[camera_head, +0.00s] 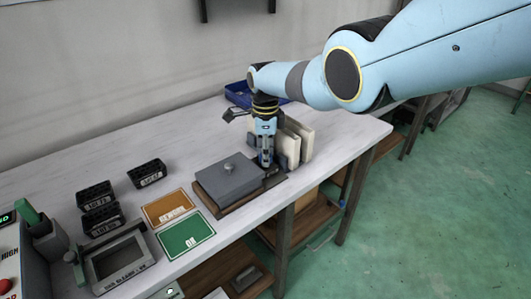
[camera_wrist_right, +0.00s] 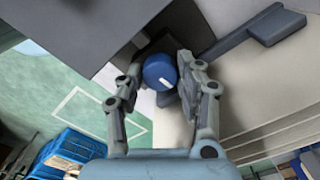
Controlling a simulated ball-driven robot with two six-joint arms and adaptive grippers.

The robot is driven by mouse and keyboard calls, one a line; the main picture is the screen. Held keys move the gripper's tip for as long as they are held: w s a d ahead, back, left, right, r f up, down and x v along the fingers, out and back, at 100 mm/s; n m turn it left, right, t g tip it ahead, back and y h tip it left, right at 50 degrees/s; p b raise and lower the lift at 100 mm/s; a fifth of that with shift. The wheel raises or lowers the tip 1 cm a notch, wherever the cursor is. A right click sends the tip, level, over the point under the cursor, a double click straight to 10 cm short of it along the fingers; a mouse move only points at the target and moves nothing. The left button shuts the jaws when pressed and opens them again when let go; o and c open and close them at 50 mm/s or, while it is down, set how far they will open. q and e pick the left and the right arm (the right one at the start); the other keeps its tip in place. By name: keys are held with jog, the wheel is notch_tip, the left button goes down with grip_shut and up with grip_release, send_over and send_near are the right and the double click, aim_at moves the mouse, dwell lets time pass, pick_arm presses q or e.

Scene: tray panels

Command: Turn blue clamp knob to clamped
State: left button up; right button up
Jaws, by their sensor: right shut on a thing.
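The blue clamp knob (camera_wrist_right: 158,69) is round, with a short white line on its face pointing toward the lower right in the right wrist view. My right gripper (camera_wrist_right: 162,75) has its fingers on either side of the knob, shut on it. In the head view my right gripper (camera_head: 266,158) points down at the right side of a grey lidded block (camera_head: 225,184) on a brown base. The knob is hidden there behind the gripper. My left gripper is not in view.
Cream upright panels (camera_head: 301,139) stand close behind and right of my right gripper. A blue bin (camera_head: 238,94) is at the back. Black labelled blocks (camera_head: 147,173), an orange card (camera_head: 167,207), a green card (camera_head: 186,234) and a grey framed fixture (camera_head: 121,259) lie to the left.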

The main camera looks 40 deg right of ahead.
jog(key=o, duration=0.9)
notch_tip(320, 180, up, 12)
jog(key=shift+r, duration=0.1)
dwell(0.5)
